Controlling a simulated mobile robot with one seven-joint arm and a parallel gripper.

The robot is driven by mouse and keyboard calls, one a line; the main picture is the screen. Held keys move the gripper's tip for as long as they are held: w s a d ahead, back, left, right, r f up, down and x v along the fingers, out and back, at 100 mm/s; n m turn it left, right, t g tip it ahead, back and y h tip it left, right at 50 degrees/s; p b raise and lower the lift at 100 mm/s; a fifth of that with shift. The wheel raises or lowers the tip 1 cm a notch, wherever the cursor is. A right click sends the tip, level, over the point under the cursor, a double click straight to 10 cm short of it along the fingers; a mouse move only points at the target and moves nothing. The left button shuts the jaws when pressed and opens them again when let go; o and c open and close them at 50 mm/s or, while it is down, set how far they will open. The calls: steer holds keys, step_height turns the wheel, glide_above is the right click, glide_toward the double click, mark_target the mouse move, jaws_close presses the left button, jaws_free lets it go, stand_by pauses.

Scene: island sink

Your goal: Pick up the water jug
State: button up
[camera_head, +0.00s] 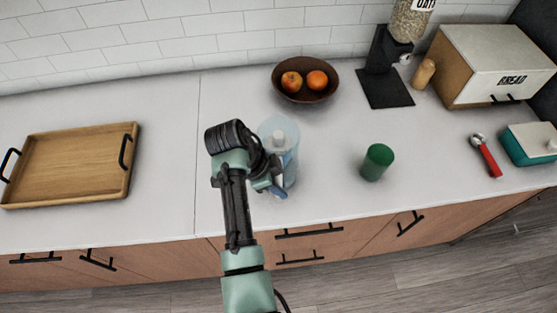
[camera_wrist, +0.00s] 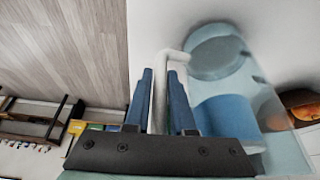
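The water jug (camera_head: 278,129) is a clear, bluish cylinder standing on the white counter near the middle of the head view, with a pale lid knob on top. My arm partly hides its left side and lower part. In the wrist view the jug (camera_wrist: 222,85) fills the right side, its pale handle (camera_wrist: 160,95) toward the left. My gripper (camera_wrist: 160,78) has its blue fingers on either side of the handle, close against it, and appears shut on it. In the head view my gripper (camera_head: 277,188) is at the jug's near side.
A wooden tray (camera_head: 70,165) lies at left. A brown fruit bowl (camera_head: 305,92) sits behind the jug, a green cup (camera_head: 377,162) to its right. A dispenser stand (camera_head: 385,75), bread box (camera_head: 490,65), red-handled utensil (camera_head: 486,157) and teal dish (camera_head: 530,145) are farther right.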

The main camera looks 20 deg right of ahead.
jaws_close()
steer(key=shift+w+r, duration=0.1)
steer(key=shift+w, duration=0.05)
stand_by(1.0)
